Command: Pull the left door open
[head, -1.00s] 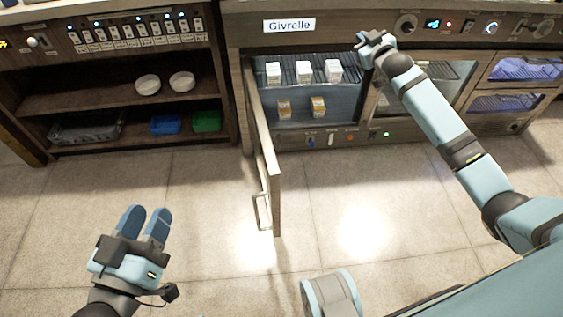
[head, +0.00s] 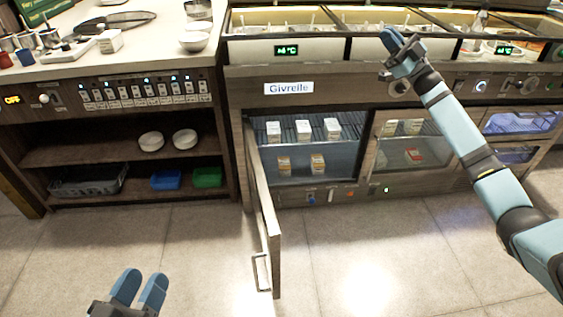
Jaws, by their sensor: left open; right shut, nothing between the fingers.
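The left door (head: 263,215) of the cabinet labelled Givrelle stands swung open towards me, seen nearly edge-on, hinged at the left of the opening. Its handle (head: 259,271) is near its free edge. My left gripper (head: 139,288) is open and empty at the bottom left, to the left of the door and apart from it. My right gripper (head: 391,40) is shut and empty, raised in front of the counter's top edge, right of the label.
Inside the opened compartment, white cartons (head: 303,129) stand on the upper shelf and yellowish cartons (head: 317,163) below. The right door (head: 423,150) is shut. An open shelf unit with bowls (head: 185,139) stands left. The floor (head: 345,250) is clear.

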